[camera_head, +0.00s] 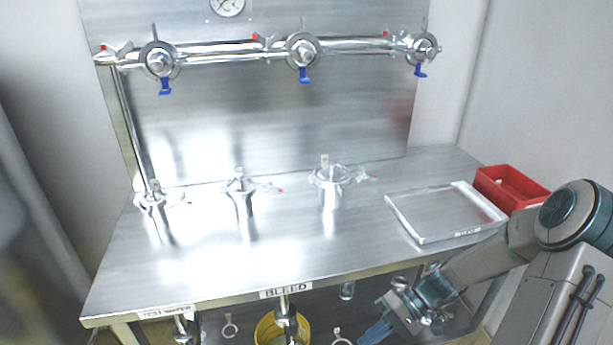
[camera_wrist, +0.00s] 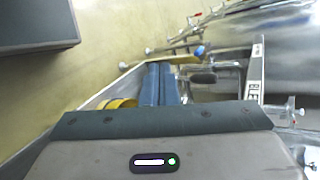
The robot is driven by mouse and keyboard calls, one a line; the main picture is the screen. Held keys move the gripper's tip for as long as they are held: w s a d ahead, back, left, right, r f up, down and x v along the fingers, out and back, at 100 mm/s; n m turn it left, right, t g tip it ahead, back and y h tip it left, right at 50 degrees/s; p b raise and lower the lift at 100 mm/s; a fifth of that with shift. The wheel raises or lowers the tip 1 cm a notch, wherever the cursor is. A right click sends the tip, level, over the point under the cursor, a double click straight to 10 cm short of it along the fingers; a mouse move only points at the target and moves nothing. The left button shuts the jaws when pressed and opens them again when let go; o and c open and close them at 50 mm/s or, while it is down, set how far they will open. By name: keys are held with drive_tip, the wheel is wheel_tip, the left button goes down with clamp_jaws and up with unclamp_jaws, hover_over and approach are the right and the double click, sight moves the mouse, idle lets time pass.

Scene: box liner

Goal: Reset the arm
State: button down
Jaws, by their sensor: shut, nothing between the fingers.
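My arm comes in from the right in the head view, bent at the elbow, and reaches down to the left in front of the bench. My gripper (camera_head: 374,334) points down and left, below the front edge of the steel bench (camera_head: 330,277). Its blue fingers are partly cut off by the bottom of the picture. In the wrist view the two blue fingers of my gripper (camera_wrist: 162,70) lie side by side, shut, with nothing seen between them.
A yellow bucket (camera_head: 264,330) stands under the bench, left of my gripper. On the bench are several clamped pipe fittings (camera_head: 332,176), a shallow tray (camera_head: 408,228) and a red bin (camera_head: 513,187). A pipe with blue-handled valves (camera_head: 303,50) runs along the back panel.

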drive_tip(key=s+r+t+h+p, duration=0.2)
drive_tip(key=r+h, duration=0.3)
drive_tip(key=r, duration=0.7)
drive_tip(key=s+r+m+t+h+p, duration=0.1)
drive_tip(key=s+r+t+h+p, duration=0.2)
drive_tip(key=r, duration=0.9)
drive_tip(key=s+d+t+h, duration=0.1)
drive_tip(key=s+t+h, duration=0.1)
drive_tip(key=h, duration=0.1)
drive_tip(key=shift+r+t, duration=0.15)
drive_tip(key=shift+t, duration=0.15)
drive_tip(key=shift+s, duration=0.1)
drive_tip(key=c, duration=1.3)
unclamp_jaws()
drive_tip(key=shift+c, duration=0.2)
